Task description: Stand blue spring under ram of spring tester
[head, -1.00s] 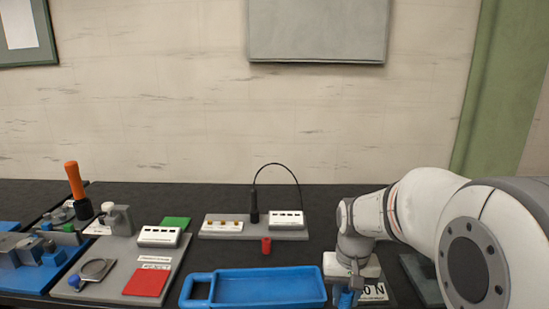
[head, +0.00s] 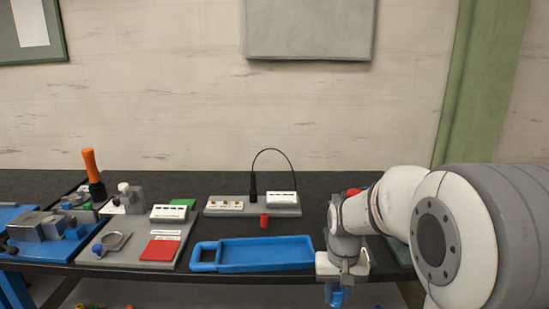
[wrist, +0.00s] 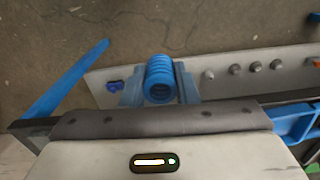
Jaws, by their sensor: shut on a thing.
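The blue spring (wrist: 159,80) is held between the two blue fingers of my gripper (wrist: 160,90) in the wrist view, with its coils end-on to the camera. In the head view my gripper (head: 338,286) points down at the front edge of the bench, right of the blue tray. The blue at its tip (head: 337,297) is too small there to tell spring from fingers. I cannot make out the spring tester or its ram; my arm covers the right part of the bench.
The blue tray (head: 265,254) lies empty at the bench front. A small red cylinder (head: 264,220) stands behind it. A grey board with a red pad (head: 160,250) is to the left. A lower shelf (head: 220,293) with small parts shows under the bench.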

